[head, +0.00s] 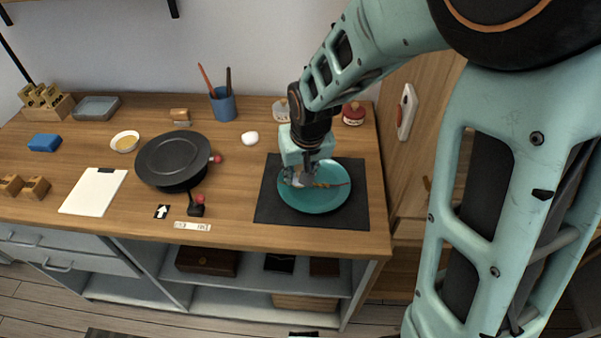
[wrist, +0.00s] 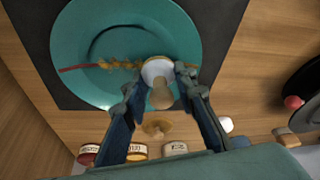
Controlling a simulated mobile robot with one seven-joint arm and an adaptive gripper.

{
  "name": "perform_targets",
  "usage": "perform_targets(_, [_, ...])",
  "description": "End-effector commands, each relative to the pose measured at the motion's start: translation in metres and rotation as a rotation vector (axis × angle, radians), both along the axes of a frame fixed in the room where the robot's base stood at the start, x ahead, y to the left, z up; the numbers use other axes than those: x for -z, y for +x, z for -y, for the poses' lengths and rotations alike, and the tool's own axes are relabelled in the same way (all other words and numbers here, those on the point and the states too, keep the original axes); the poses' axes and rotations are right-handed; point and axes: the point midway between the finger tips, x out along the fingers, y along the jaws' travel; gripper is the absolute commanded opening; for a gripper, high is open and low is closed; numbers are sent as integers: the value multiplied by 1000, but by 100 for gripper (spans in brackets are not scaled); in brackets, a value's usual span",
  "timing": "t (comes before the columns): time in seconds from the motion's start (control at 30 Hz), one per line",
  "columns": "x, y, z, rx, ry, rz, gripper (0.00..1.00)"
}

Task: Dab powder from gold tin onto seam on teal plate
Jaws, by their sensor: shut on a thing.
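A teal plate (head: 318,203) lies on a dark mat, and it also shows in the wrist view (wrist: 185,35). Its seam (wrist: 105,63) crosses the plate; the stretch at the left is red and the stretch toward the middle carries uneven gold powder. My gripper (wrist: 158,85) is shut on a dabber (wrist: 160,97) with a cream handle and a pale round head. The head is over the plate at the seam's right part; whether it touches is unclear. A gold-banded labelled tin (wrist: 137,152) stands behind the plate, hidden by my arm in the head view.
A red jar (head: 353,117) and a pale jar (head: 281,112) stand at the back. The dark mat (head: 263,212) surrounds the plate. A black round pan-like thing (head: 172,160), a small bowl of yellow contents (head: 124,142) and a blue cup (head: 223,106) are farther left.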

Motion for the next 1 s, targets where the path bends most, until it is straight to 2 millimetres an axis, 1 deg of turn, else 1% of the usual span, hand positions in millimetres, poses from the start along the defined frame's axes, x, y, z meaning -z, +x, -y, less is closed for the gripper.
perform_targets(0.03, [-7, 0, 0, 1, 1, 2, 6])
perform_targets(0.13, [-13, 0, 0, 1, 1, 1, 6])
perform_targets(0.4, [-13, 0, 0, 1, 0, 0, 6])
perform_targets(0.53, [-18, 0, 0, 1, 1, 1, 6])
perform_targets(0.9, [-54, 0, 0, 1, 1, 1, 6])
perform_targets(1.0, [-59, 0, 0, 1, 1, 1, 6])
